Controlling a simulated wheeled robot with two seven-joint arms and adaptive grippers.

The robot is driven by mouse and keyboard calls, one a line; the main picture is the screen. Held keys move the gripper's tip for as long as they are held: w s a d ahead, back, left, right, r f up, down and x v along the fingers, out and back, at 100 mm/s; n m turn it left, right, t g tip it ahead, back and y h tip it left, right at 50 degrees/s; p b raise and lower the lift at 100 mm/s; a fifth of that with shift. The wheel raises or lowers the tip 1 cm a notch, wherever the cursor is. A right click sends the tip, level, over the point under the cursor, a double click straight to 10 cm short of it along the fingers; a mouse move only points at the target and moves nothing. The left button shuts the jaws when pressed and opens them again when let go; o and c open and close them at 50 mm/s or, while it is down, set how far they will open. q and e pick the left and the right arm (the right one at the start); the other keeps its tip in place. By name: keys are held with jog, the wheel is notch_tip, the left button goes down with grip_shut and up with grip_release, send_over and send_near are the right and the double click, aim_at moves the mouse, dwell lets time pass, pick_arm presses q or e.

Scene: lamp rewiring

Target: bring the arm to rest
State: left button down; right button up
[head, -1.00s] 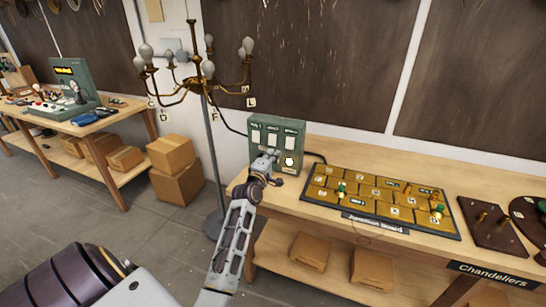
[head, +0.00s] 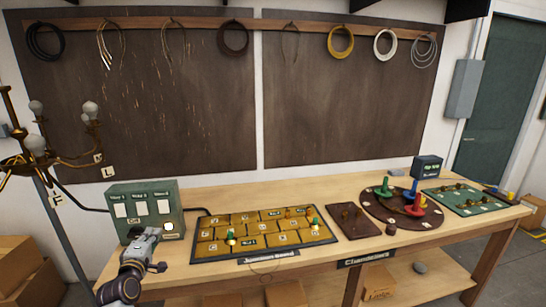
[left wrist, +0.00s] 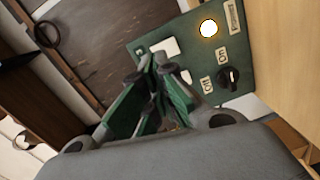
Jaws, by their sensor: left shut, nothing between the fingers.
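My left gripper (head: 146,237) is in front of the lower part of the green switch box (head: 146,192) at the left end of the workbench. In the left wrist view the gripper (left wrist: 155,72) has its fingers together with nothing between them. The box (left wrist: 238,60) shows there at an angle, with a lit round lamp (left wrist: 208,28) and a black knob (left wrist: 229,78) beside Off and On labels. I cannot tell whether the fingers touch the box. My right gripper is not in view.
A brass chandelier (head: 38,145) on a stand is at the left. The junction board (head: 262,234) lies right of the box. A dark round board (head: 400,207) with coloured pegs and a green board (head: 470,196) lie further right. The bench front (head: 300,262) is clear.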

pick_arm(q)
jog(key=s+d+f+m+g+h, duration=0.4)
jog(key=s+d+f+m+g, duration=0.2)
jog(key=s+d+f+m, duration=0.6)
jog(key=s+d+f+m+g, duration=0.2)
jog(key=s+d+m+g, duration=0.1)
jog(key=s, duration=0.4)
jog(key=s+d+f+m+g+y, duration=0.1)
jog(key=s+d+f+m+g, duration=0.1)
jog(key=s, duration=0.5)
jog(key=s+d+f+m+g, duration=0.2)
jog(key=s+d+m+g, duration=0.1)
jog(key=s, duration=0.4)
jog(key=s+f+g, duration=0.1)
jog(key=s+f, duration=0.2)
jog(key=f, duration=3.1)
jog(key=s+a+f, duration=0.2)
jog(key=s+f, duration=0.7)
jog(key=s, duration=0.2)
jog(key=s+a+f+g, duration=0.1)
jog(key=s+a+f, duration=0.1)
jog(key=s+f, duration=0.7)
jog(key=shift+s+f, duration=0.4)
jog(key=shift+s, duration=0.7)
